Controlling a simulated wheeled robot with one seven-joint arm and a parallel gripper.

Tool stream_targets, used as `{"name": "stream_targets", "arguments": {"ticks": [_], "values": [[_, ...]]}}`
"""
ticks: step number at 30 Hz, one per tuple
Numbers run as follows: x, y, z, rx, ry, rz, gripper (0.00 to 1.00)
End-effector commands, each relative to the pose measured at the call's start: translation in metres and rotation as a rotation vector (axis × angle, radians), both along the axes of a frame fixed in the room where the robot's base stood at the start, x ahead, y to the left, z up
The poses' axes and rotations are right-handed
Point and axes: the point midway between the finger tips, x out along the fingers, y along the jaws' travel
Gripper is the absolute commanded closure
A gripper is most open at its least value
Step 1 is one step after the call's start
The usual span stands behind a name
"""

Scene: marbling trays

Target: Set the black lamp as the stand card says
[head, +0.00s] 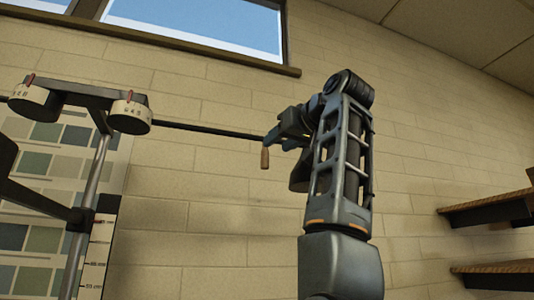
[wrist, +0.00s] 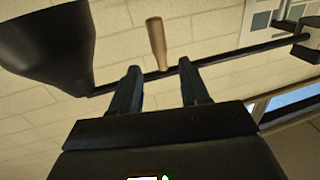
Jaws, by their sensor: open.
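The black lamp's flared shade (wrist: 45,45) fills the upper left of the wrist view. In the head view, a dark shape that looks like the shade (head: 298,174) shows partly behind my arm. A thin black boom (head: 205,129) runs from the stand to the lamp. A wooden handle (head: 265,157) hangs near the boom's lamp end; it also shows in the wrist view (wrist: 157,42). My gripper (wrist: 158,72) is open, its fingers on either side of the handle's lower end, with the boom crossing behind them. Contact cannot be told. No readable stand card shows.
The metal stand (head: 88,215) at left carries two pale marked drums (head: 130,114); their lettering is hard to read. A black-and-white height scale (head: 99,250) and a swatch board (head: 35,240) are behind it. Wooden shelves (head: 490,212) jut in at right.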

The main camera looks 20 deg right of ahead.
Motion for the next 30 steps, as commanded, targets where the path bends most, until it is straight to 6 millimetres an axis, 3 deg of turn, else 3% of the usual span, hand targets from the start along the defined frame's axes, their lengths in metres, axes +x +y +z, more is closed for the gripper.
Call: {"name": "stream_targets", "arguments": {"ticks": [15,27,30], "values": [[0.066,0.013,0.002,0.0,0.001,0.0,0.55],[0.074,0.015,0.0,-0.001,-0.001,-0.001,0.55],[0.074,0.015,0.0,-0.001,-0.001,-0.001,0.64]]}}
